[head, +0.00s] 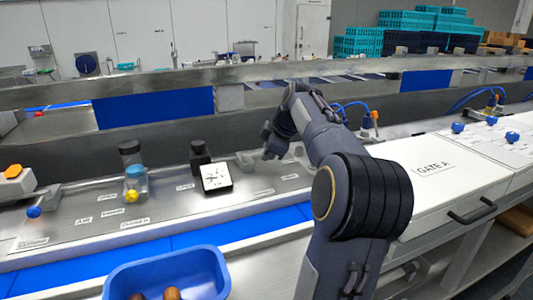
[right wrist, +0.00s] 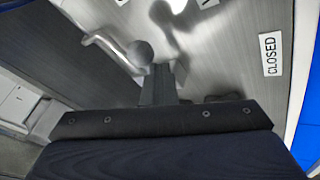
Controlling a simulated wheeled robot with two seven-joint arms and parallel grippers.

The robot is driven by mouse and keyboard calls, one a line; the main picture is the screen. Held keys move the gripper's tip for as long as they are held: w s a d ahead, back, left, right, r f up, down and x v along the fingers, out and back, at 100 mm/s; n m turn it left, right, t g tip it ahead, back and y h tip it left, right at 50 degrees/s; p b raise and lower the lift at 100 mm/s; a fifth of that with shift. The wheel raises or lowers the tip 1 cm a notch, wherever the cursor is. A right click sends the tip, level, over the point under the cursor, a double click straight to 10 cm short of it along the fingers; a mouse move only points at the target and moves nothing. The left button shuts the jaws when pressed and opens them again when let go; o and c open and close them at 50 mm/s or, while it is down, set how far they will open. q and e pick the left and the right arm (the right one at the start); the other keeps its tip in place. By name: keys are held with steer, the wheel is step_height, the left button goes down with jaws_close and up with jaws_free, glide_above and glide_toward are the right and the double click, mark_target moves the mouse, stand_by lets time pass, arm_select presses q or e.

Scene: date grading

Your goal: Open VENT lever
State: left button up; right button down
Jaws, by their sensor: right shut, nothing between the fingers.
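In the right wrist view a grey lever (right wrist: 100,42) with a round ball knob (right wrist: 140,53) lies over a brushed metal panel. A white label reading CLOSED (right wrist: 270,54) is on the panel to its right. No VENT label is readable, so I cannot confirm which lever this is. My right gripper (right wrist: 158,85) is shut and empty, its fingertips close to the knob; I cannot tell whether they touch it. In the head view the right gripper (head: 270,147) is over the panel's right part, its arm hiding some of the panel. My left gripper is not in view.
A blue bin (head: 128,273) stands in front. A white GATE A cover (head: 430,168) is at right.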

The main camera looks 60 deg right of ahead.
steer(key=shift+w+d, duration=0.2)
steer(key=shift+d, duration=0.4)
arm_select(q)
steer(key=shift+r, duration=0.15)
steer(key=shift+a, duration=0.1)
arm_select(e)
steer(key=shift+d, duration=0.2)
steer(key=shift+r, duration=0.15)
